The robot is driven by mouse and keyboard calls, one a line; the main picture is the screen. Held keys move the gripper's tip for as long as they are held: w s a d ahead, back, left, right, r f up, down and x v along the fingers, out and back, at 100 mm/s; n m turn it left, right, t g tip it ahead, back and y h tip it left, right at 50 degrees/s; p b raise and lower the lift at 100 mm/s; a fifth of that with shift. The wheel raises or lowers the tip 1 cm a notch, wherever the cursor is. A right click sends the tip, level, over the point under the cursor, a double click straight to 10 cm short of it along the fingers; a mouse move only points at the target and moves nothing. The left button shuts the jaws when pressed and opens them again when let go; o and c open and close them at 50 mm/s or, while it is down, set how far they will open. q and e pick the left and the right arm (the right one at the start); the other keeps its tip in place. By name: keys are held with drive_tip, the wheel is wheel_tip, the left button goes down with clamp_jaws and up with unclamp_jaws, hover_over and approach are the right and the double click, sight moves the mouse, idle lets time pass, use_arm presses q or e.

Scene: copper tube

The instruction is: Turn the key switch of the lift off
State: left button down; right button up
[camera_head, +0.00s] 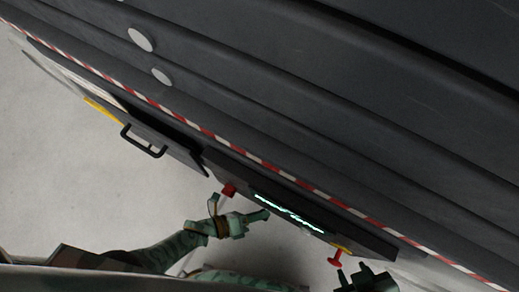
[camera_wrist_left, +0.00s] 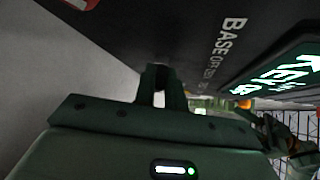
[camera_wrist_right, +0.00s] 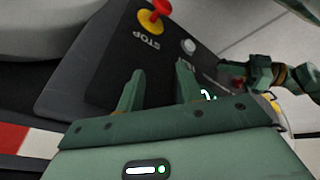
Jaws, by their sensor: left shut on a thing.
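The dark control panel (camera_head: 325,229) of the lift runs along its lower edge. My left gripper (camera_head: 258,215) is at the panel, left of the lit display (camera_head: 288,212). In the left wrist view, its two fingers (camera_wrist_left: 160,82) are close together on a small pale piece, which I take to be the key; the switch itself is mostly hidden. The display (camera_wrist_left: 285,75) shows green letters, among them "KEY". My right gripper (camera_wrist_right: 158,90) is open and empty, with its fingers apart, near the panel's other end; it also shows in the head view (camera_head: 355,268).
A red STOP button (camera_wrist_right: 155,12) on a yellow base is near my right gripper. A round pale button (camera_wrist_right: 190,45) is beside it. A red part (camera_head: 228,189) is close to my left gripper. A black handle (camera_head: 143,142) juts out further left.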

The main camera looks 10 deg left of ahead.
use_arm(q)
drive_tip(key=c, duration=1.5)
unclamp_jaws()
drive_tip(key=shift+o, duration=0.2)
